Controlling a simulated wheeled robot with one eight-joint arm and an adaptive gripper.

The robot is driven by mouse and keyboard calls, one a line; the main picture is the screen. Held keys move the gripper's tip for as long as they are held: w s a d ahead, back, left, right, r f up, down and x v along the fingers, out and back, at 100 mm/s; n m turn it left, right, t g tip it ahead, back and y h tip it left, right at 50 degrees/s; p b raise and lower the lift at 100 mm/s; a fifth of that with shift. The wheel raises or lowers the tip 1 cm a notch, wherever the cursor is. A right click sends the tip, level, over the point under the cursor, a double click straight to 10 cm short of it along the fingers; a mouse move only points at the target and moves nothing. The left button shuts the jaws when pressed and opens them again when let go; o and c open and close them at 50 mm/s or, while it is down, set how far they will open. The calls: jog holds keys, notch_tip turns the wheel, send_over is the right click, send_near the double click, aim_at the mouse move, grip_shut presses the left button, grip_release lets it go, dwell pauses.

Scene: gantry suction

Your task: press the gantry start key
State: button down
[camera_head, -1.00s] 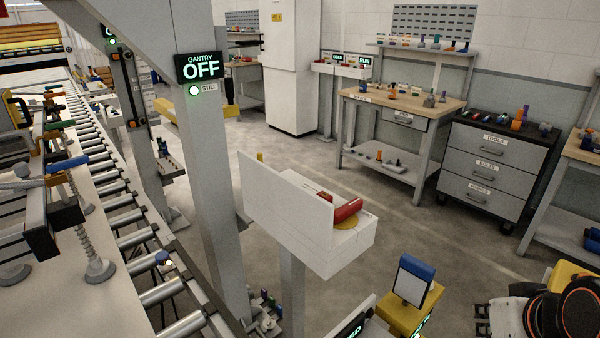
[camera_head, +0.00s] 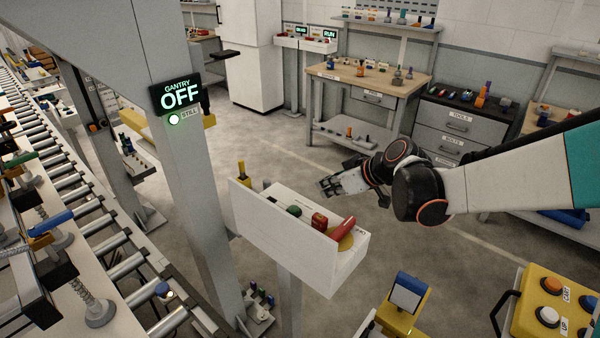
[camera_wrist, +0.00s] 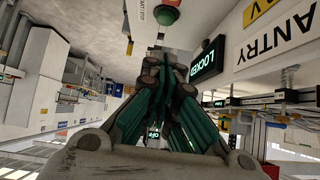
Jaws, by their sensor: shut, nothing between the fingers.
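A white control box (camera_head: 285,243) stands on a post in front of the grey gantry column. On it I see a green button (camera_head: 294,210), a red button (camera_head: 319,221) and a larger red knob (camera_head: 343,229) over a yellow disc. The gantry sign (camera_head: 180,95) reads OFF, with a lit green lamp marked STILL below. My gripper (camera_head: 330,186) is shut and empty, beyond the box and apart from it. Its green-sided fingers fill the middle of the wrist view (camera_wrist: 165,68).
A LOCKED display (camera_wrist: 207,63) shows in the wrist view. A yellow pendant box (camera_head: 550,305) is at lower right, and a yellow stand (camera_head: 402,305) is in front. The roller conveyor (camera_head: 100,235) runs along the left. Open floor lies behind the box.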

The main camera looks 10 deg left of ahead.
jog(key=shift+w+a+f+n, duration=0.1)
jog(key=shift+w+a+n, duration=0.05)
jog(key=shift+w+a, duration=0.3)
jog(key=shift+w+a+f+n, duration=0.15)
jog(key=shift+w+a, duration=0.1)
jog(key=shift+a, duration=0.3)
jog(key=shift+a, duration=0.1)
jog(key=b, duration=0.1)
send_over(297, 210)
jog(key=f, duration=0.6)
jog(key=shift+s+d, duration=0.1)
jog(key=shift+d, duration=0.15)
jog(key=f, duration=0.2)
jog(key=shift+a+f+b, duration=0.2)
jog(key=shift+f+b, duration=0.1)
jog(key=shift+b, duration=0.1)
jog(key=shift+f, duration=0.8)
